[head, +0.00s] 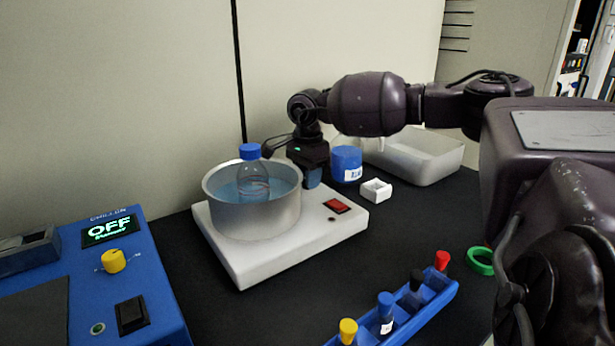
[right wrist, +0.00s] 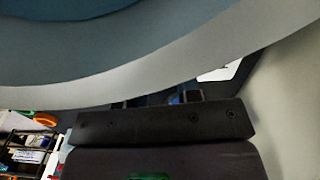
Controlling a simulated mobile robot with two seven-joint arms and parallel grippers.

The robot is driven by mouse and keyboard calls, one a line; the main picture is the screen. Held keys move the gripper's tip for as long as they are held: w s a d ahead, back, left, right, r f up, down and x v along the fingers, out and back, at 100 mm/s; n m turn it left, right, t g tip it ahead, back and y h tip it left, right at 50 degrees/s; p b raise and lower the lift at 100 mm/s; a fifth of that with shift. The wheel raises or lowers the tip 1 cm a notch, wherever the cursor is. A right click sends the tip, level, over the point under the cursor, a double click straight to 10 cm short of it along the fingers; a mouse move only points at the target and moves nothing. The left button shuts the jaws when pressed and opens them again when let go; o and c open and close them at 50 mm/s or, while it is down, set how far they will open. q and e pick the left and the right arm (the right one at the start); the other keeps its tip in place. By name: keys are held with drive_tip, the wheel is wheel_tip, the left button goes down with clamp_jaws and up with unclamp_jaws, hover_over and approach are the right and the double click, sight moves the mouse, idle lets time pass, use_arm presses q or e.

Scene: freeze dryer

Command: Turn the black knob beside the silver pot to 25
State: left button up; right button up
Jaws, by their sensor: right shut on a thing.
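The silver pot (head: 254,213) stands on a white hot plate (head: 268,255), with water and a blue-capped clear bottle (head: 253,180) in it. My right gripper (head: 312,180) reaches in from the right and points down just right of the pot, over the far right part of the plate. It is shut on the black knob, which the gripper hides in the head view. In the right wrist view the pot (right wrist: 150,75) fills the top and the dark gripper body (right wrist: 160,125) lies below. I cannot read the knob's setting. My left gripper is not in view.
A red switch (head: 337,206) is on the plate's right side. A blue jar (head: 346,164), a small white holder (head: 376,190) and a white tub (head: 415,153) stand behind. A blue rack (head: 425,301) of capped tubes is in front; a blue chiller (head: 150,270) reading OFF is left.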

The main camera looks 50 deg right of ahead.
drive_tip(key=o, duration=0.9)
wheel_tip(320, 180, up, 11)
drive_tip(key=shift+f+p, duration=0.1)
drive_tip(key=shift+p, duration=0.25)
